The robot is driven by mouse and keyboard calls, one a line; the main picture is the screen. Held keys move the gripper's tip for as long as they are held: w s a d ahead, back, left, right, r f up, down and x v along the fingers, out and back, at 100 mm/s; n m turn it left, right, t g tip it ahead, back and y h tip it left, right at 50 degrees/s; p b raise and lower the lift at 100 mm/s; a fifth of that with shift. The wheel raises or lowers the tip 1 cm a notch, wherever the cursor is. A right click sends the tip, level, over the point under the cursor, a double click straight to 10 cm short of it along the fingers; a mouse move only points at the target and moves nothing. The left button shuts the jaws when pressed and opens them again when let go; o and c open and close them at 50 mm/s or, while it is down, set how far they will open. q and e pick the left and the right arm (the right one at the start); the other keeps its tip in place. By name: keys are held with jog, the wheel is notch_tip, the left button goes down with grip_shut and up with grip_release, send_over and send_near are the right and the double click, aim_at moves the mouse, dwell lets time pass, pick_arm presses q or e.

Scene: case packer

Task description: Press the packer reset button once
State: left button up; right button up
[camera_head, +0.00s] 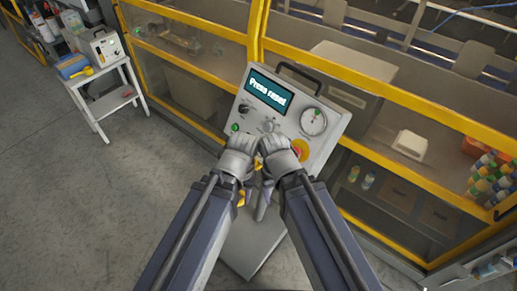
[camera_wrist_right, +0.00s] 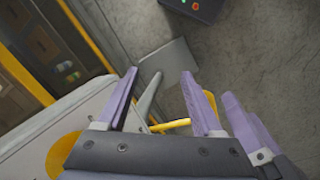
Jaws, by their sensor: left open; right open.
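The packer's control panel (camera_head: 332,95) is a tilted pale box on a pedestal, with a lit screen (camera_head: 268,91) reading "Press reset". A green button (camera_head: 235,127) is at its lower left, just beyond my left gripper (camera_head: 245,183). Small knobs and a gauge (camera_head: 314,121) are also on its face. A red button on a yellow surround (camera_head: 300,150) is at the lower right. I cannot read which button is the reset. My right gripper (camera_wrist_right: 158,95) is open and empty, pointing down past the panel's front edge. My left gripper is open close beside it; its fingers are mostly hidden.
Yellow-framed clear guards (camera_head: 400,97) stand behind the panel, with coloured bottles (camera_head: 490,175) at right. A white side table (camera_head: 105,98) with a small device stands at left. The floor (camera_head: 90,200) at left is clear. The pedestal base (camera_head: 250,245) is below my arms.

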grip_shut()
dwell(0.3)
dwell(1.1)
